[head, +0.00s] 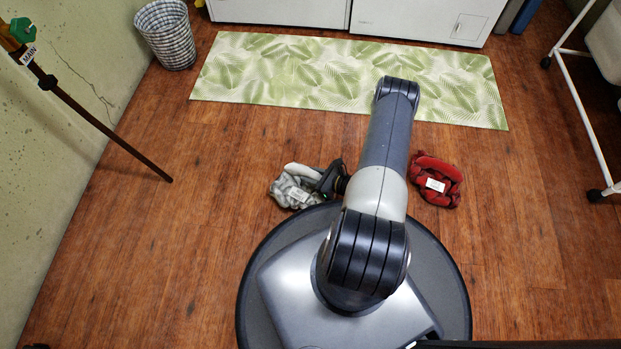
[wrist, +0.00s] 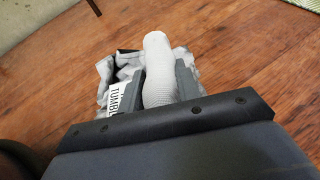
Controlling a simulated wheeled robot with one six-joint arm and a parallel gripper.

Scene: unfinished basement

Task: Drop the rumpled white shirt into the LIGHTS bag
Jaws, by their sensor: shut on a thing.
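The rumpled white shirt (head: 292,188) lies on the wooden floor left of my arm in the head view, pale grey-white with a white label. My gripper (head: 333,178) is at its right side, low by the floor, partly hidden by my arm. In the wrist view my gripper (wrist: 159,78) has its two grey fingers shut on a raised pale fold of the shirt (wrist: 157,50). The rest of the shirt (wrist: 104,72) spreads around the fingers, with a label reading "TUMBL". No LIGHTS bag shows in either view.
A red rumpled cloth (head: 436,178) with a white label lies right of my arm. A green leaf-pattern rug (head: 290,75) lies ahead, before white appliances (head: 420,18). A checked basket (head: 167,38), a slanted pipe (head: 105,133) and a wheeled frame (head: 585,125) stand at the sides.

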